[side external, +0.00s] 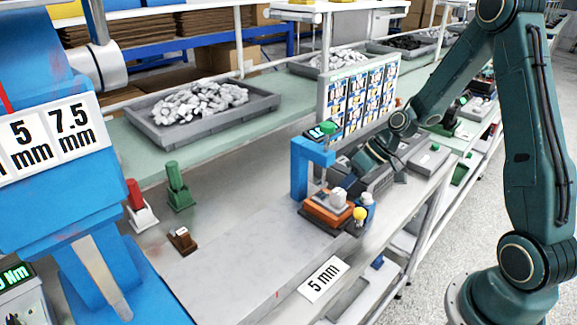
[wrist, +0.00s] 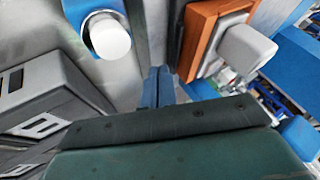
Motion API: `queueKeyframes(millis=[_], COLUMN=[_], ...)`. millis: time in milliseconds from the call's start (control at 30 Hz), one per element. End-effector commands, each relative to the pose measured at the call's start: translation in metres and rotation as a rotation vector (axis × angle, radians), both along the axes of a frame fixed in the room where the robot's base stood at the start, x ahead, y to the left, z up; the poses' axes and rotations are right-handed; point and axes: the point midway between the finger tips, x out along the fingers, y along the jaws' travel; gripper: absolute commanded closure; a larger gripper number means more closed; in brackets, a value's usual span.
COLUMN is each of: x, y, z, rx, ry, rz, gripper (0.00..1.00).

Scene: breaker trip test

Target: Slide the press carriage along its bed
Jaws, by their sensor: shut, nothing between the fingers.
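An orange block with a pale block on top, which looks like the press carriage (side external: 326,209), sits on a dark base at the front of the blue press frame (side external: 299,168). In the wrist view the orange block (wrist: 192,42) is at the upper right. My gripper (side external: 366,168) is just right of the press frame, above the bench. In the wrist view its fingers (wrist: 158,86) are together and empty, pointing at the gap left of the orange block. I cannot tell whether they touch anything. The bed is mostly hidden.
A white-capped blue part (wrist: 104,32) and a grey box (wrist: 45,100) show in the wrist view. The bench left of the press is largely clear, below a grey tray of metal parts (side external: 150,136).

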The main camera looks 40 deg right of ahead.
Motion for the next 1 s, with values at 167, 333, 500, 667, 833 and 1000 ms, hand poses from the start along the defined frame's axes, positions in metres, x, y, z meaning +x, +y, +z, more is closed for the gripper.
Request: queueKeyframes(millis=[167,333,500,667,833,1000], x=[0.0,0.0,0.0,0.001,0.0,0.0], y=[0.005,0.005,0.006,0.018,0.039,0.049], z=[0.0,0.0,0.0,0.001,0.001,0.0], rx=[0.0,0.001,0.0,0.001,0.0,0.001], ry=[0.0,0.0,0.0,-0.001,-0.001,0.0], rz=[0.0,-0.001,0.0,0.002,0.004,0.0], gripper=[1.0,1.0,1.0,1.0,1.0,1.0])
